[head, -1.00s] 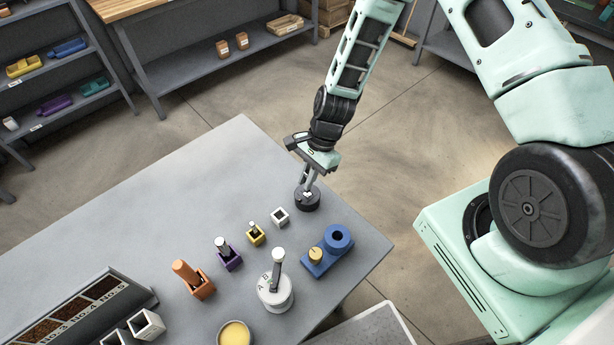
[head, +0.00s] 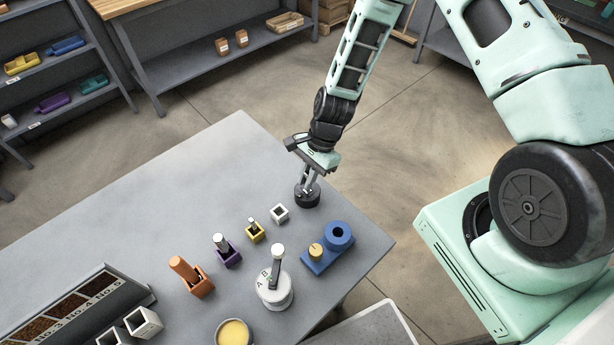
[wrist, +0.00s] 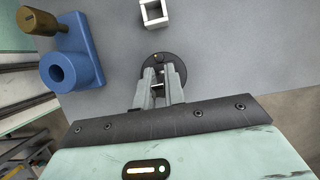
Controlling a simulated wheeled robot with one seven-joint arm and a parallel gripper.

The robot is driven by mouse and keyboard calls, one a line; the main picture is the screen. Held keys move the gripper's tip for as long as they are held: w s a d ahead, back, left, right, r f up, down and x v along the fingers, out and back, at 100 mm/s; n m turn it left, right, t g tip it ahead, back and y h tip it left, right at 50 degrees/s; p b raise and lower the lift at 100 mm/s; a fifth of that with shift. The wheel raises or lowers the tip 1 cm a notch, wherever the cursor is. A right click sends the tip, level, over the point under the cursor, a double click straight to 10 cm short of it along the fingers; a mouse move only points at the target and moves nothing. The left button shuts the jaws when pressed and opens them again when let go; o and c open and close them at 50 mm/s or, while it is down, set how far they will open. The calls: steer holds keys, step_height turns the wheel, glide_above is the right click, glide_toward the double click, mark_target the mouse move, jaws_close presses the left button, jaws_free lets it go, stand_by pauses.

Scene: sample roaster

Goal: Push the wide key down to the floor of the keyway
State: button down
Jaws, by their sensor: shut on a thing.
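A round black disc-shaped holder (head: 307,199) stands near the table's right edge; it also shows in the wrist view (wrist: 177,66). My gripper (head: 307,188) points down over it, with its fingertips at the disc's middle. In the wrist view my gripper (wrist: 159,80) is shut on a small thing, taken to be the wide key. The fingers hide most of the key and the keyway, so its depth and seating cannot be told.
A white square socket (head: 279,213) stands close to the disc. A blue block (head: 328,252) with a ring and a brass knob is nearby. The far tabletop is clear.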

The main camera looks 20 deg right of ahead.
steer(key=shift+f+b, duration=0.8)
steer(key=shift+f, duration=0.35)
steer(key=c, duration=1.4)
jaws_free()
steer(key=b+v, duration=0.3)
steer(key=v, duration=1.4)
steer(key=shift+r, duration=0.2)
